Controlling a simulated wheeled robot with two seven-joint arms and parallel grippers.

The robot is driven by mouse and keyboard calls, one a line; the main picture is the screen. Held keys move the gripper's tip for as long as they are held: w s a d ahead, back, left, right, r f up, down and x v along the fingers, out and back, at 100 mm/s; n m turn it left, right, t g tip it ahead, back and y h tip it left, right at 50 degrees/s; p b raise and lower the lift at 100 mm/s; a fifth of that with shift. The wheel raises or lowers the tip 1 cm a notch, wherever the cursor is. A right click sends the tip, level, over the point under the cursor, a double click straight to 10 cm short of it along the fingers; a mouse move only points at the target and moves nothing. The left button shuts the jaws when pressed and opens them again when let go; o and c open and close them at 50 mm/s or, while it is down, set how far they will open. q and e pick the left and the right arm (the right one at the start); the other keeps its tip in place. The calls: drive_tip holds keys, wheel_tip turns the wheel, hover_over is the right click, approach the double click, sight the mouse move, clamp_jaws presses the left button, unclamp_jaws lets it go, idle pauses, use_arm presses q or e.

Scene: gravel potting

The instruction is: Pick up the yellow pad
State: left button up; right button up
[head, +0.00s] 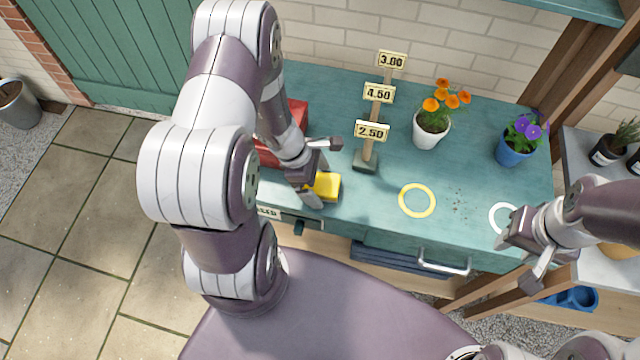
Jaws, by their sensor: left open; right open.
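The yellow pad (327,186) lies on the teal bench top (385,232), near its front edge and left of the middle. My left gripper (325,172) is open over the pad, with one finger at its front left and the other behind it. The gripper hides part of the pad's left side. I cannot tell whether the fingers touch the pad. My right gripper (520,262) is open and empty at the right front corner of the bench, far from the pad.
A post with price signs (371,131) stands just behind the pad. A red box (298,115) is behind my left arm. An orange-flowered pot (432,130) and a blue pot (514,150) stand farther back. A yellow ring (417,200) and scattered gravel (458,203) lie to the right.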

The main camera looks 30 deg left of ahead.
sight(319, 183)
idle(0.3)
use_arm(q)
drive_tip(key=c, duration=1.1)
drive_tip(key=shift+r+p, duration=0.45)
drive_tip(key=r, duration=0.4)
drive_tip(key=shift+d, duration=0.2)
drive_tip(key=d+r, duration=0.2)
drive_tip(key=d, duration=0.1)
drive_tip(key=w+d+r, duration=0.1)
drive_tip(key=d+r, duration=0.1)
drive_tip(key=d, duration=0.2)
drive_tip(key=w+d+r, duration=0.1)
drive_tip(key=d+r, duration=0.1)
drive_tip(key=d, duration=0.2)
drive_tip(key=shift+r, duration=0.3)
